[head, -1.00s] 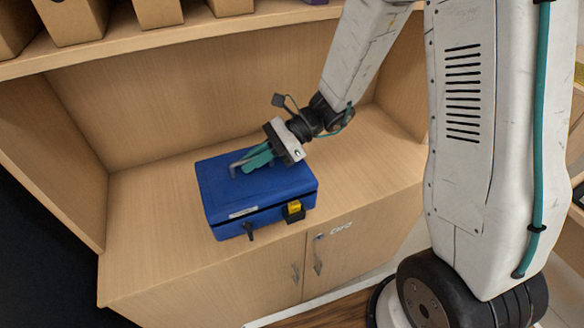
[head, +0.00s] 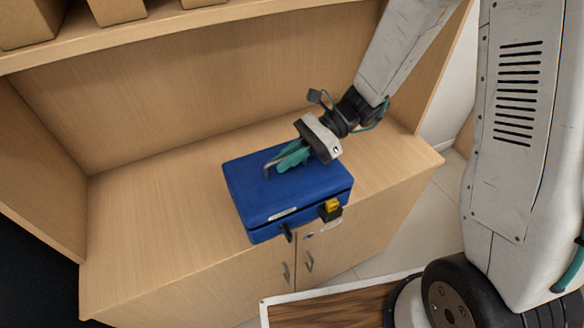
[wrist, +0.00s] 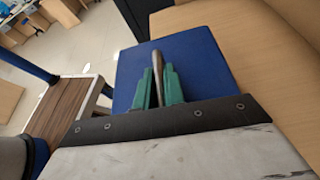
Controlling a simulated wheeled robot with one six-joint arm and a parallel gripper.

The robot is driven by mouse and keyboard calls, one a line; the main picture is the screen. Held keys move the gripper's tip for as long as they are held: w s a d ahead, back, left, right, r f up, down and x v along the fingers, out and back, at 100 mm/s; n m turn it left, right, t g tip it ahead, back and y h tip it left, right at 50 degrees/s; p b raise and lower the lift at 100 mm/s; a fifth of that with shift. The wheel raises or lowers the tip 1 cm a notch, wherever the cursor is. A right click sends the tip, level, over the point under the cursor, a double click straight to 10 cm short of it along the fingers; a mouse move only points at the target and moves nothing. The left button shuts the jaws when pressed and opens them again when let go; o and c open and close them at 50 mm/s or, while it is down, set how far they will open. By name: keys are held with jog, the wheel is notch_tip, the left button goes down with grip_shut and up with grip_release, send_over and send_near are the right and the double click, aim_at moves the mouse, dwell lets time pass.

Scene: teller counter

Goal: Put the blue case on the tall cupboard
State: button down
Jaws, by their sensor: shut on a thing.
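The blue case (head: 300,198) is a closed box with a dark latch and a yellow-and-black fitting on its front. My gripper (head: 285,164) is shut on the case's grey handle, with green fingers on either side. In the wrist view the handle stands between the fingers (wrist: 160,84) and the blue case (wrist: 195,62) fills the space behind. The case is level, over the front edge of a wooden cupboard (head: 160,215) with doors below. I cannot tell whether it touches the top. The cupboard's top right part is partly hidden by my arm.
A shelf (head: 180,32) with brown boxes (head: 118,10) runs above the cupboard's back panel. A side panel (head: 40,160) closes its left. The cupboard top is otherwise bare. A wood-topped, white-edged piece (head: 335,305) lies in front, near my base.

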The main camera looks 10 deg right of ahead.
jog(key=w+a+f, duration=0.3)
jog(key=w+f, duration=0.1)
jog(key=w, duration=0.6)
jog(key=shift+f, duration=0.2)
jog(key=c, duration=1.5)
grip_release()
jog(key=shift+d, duration=0.1)
jog(key=v, duration=1.2)
jog(key=shift+w, duration=0.1)
